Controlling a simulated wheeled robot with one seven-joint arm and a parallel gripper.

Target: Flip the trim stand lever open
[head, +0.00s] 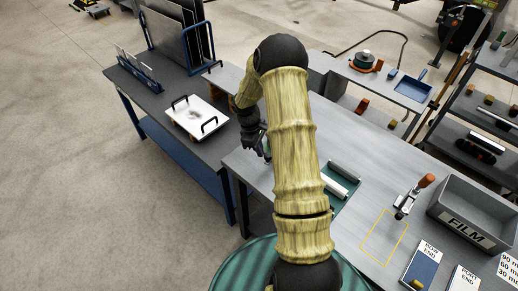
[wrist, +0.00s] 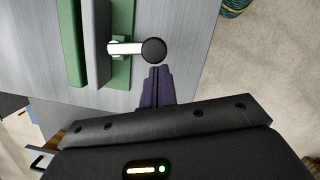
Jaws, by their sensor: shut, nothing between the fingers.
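The trim stand shows in the wrist view as green strips (wrist: 69,42) with a grey bar between them. Its lever (wrist: 124,48) is a short pale bar on a green bracket, ending in a round black knob (wrist: 153,51) that points right. My gripper (wrist: 158,72) has its dark purple fingers shut and empty, with the tips just below the knob; I cannot tell whether they touch it. In the head view, a green stand with pale rollers (head: 345,170) lies right of my arm, partly hidden by it. My gripper (head: 264,154) is partly hidden behind my arm there.
The grey bench carries an orange-handled clamp (head: 412,194), a yellow outlined square (head: 384,238) and a grey FILM bin (head: 470,218) on the right. A dark bench (head: 150,95) with a white handled plate (head: 199,117) stands at left. Open floor lies further left.

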